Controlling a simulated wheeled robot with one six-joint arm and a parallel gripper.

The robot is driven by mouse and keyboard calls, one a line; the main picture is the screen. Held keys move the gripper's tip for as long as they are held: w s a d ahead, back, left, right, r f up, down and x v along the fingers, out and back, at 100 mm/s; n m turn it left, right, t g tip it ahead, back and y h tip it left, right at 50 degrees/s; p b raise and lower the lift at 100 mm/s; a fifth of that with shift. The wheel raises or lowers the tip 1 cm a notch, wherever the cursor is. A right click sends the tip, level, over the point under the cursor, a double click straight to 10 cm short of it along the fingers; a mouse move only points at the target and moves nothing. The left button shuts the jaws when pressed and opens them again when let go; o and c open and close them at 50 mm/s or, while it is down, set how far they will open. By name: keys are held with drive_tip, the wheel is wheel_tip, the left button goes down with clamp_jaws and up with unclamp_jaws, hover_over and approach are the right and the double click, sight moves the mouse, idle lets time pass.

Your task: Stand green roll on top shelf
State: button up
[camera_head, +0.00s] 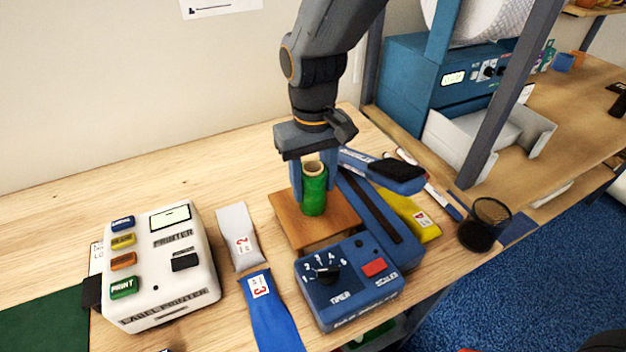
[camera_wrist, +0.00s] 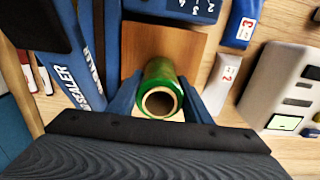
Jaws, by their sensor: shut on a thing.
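The green roll (camera_head: 314,192) has a pale hollow core and is upright over a small brown wooden platform (camera_head: 285,222). My gripper (camera_head: 314,190) comes down from above and is shut on the roll, one blue finger on each side of it. In the wrist view the roll (camera_wrist: 161,92) sits between the two fingers with its open core facing the camera. The platform (camera_wrist: 190,45) shows behind it. I cannot tell whether the roll's lower end touches the platform. No shelf can be clearly made out as the top shelf.
A blue bag sealer (camera_head: 345,285) stands right beside the platform, its arm (camera_head: 385,170) close to my gripper. A label printer (camera_head: 155,262), a grey pouch (camera_head: 238,235) and a blue pouch (camera_head: 268,310) lie left. A black mesh cup (camera_head: 490,215) stands right. Bare table lies behind.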

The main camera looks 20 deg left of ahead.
drive_tip(key=o, duration=1.2)
drive_tip(key=shift+f, duration=0.1)
